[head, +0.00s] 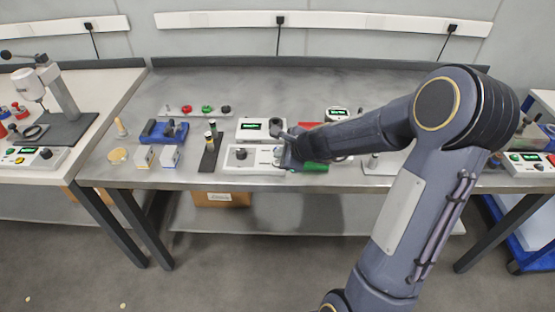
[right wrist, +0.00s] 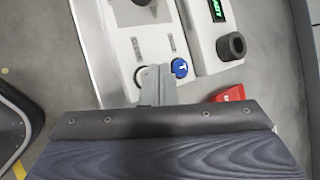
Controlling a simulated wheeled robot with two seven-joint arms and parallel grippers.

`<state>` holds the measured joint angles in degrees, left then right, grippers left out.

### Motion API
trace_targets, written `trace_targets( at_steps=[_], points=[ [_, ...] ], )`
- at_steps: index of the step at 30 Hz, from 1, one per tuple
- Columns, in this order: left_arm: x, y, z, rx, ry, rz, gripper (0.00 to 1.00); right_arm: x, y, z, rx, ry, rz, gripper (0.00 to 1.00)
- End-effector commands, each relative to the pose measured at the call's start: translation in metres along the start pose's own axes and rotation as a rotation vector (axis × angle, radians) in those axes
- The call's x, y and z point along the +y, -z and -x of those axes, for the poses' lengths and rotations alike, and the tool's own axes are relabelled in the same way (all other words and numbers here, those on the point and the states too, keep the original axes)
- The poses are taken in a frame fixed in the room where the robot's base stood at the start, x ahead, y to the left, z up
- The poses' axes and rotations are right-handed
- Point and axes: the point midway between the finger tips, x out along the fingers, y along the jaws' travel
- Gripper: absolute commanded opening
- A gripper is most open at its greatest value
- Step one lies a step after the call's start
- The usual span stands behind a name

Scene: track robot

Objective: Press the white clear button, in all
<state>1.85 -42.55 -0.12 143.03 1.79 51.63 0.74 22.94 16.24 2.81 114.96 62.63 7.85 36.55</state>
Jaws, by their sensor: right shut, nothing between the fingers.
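A white control panel (head: 236,167) lies near the front of the middle table, with a dark knob on it. The right wrist view shows this panel (right wrist: 122,45) close up, with a blue button (right wrist: 180,68) and a dark ring (right wrist: 139,76) partly behind the fingers. I cannot make out a white clear button; the fingers may hide it. My right gripper (head: 284,158) is at the panel's right end and shows in the right wrist view (right wrist: 158,84). It is shut and empty, just left of the blue button. Whether it touches the panel I cannot tell. My left gripper is out of view.
A white box with a green display (head: 262,129) and a black knob (right wrist: 231,46) stands behind the panel. A red object (right wrist: 228,93) is right of the fingers. Blue-and-white blocks (head: 170,155) and a dark strip with small posts (head: 209,158) stand to the left.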

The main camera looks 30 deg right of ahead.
Motion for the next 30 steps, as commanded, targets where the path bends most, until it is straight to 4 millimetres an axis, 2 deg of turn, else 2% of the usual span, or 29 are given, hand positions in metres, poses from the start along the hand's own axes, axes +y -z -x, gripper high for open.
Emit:
trace_targets(
  at_steps=[8, 22, 30],
  points=[
    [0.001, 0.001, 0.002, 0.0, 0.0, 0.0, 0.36, -0.002, -0.001, 0.002, 0.0, 0.001, 0.0, 0.0],
    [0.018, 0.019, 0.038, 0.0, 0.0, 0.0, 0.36, -0.025, -0.024, 0.034, 0.0, 0.001, 0.0, 0.0],
    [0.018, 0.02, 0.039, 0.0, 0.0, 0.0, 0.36, -0.025, -0.025, 0.034, 0.0, 0.0, 0.0, 0.0]
  ],
)
